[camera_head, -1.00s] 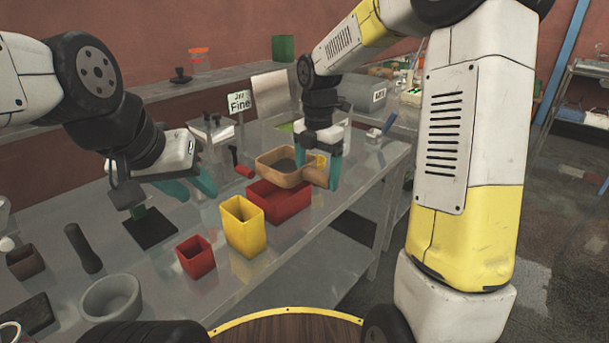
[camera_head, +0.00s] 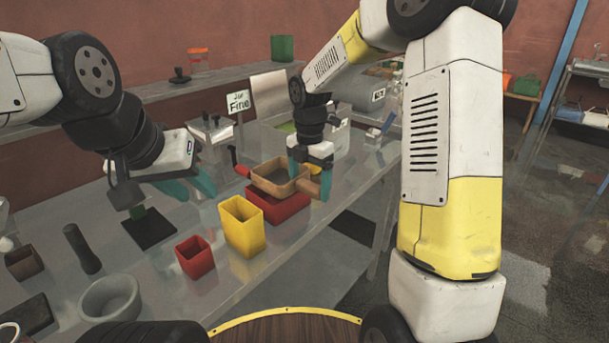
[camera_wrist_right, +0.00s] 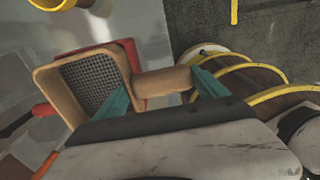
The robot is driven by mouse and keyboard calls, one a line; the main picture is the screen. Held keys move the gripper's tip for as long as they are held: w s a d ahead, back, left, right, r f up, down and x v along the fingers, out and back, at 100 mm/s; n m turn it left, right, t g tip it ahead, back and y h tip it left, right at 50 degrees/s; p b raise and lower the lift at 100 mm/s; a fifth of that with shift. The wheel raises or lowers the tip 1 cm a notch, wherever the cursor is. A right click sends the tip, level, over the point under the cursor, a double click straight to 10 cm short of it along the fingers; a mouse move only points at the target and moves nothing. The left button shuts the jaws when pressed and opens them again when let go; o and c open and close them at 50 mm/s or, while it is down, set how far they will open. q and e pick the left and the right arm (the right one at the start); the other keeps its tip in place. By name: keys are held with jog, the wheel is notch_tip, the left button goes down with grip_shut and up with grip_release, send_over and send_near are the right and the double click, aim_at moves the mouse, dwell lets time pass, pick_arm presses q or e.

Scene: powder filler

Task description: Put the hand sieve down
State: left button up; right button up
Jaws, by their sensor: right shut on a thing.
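The hand sieve (camera_head: 268,183) has a tan wooden frame, a grey mesh and a short round handle. It is over the long red bin (camera_head: 285,209) and hides most of its opening; I cannot tell whether they touch. My right gripper (camera_head: 310,178) is shut on the sieve's handle. In the right wrist view the handle (camera_wrist_right: 165,82) lies between the teal fingers of the right gripper (camera_wrist_right: 162,88), and the mesh (camera_wrist_right: 92,84) shows to the left. My left gripper (camera_head: 189,186) is open and empty above the table, left of the sieve.
A yellow bin (camera_head: 243,232) and a small red bin (camera_head: 195,262) stand in front of the sieve. A red-handled tool (camera_head: 242,171) lies close to its left. A "Jar Fine" sign (camera_head: 238,101) stands behind. Bare table (camera_head: 312,222) shows to the right of the bins.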

jog(key=shift+f, duration=0.25)
jog(key=o, duration=1.4)
jog(key=shift+o, duration=0.2)
notch_tip(320, 180, up, 13)
jog(key=s+d+r+m+t+y, duration=0.1)
jog(key=s+d+m+t, duration=0.2)
jog(key=s+m, duration=0.8)
jog(key=s+d+r+m+t+y, duration=0.1)
jog(key=s+d+m+t, duration=0.2)
jog(key=s+m, duration=0.8)
jog(key=shift+d+r+m, duration=0.2)
jog(key=shift+d+m, duration=0.35)
jog(key=shift+m, duration=1.65)
jog(key=shift+s, duration=0.1)
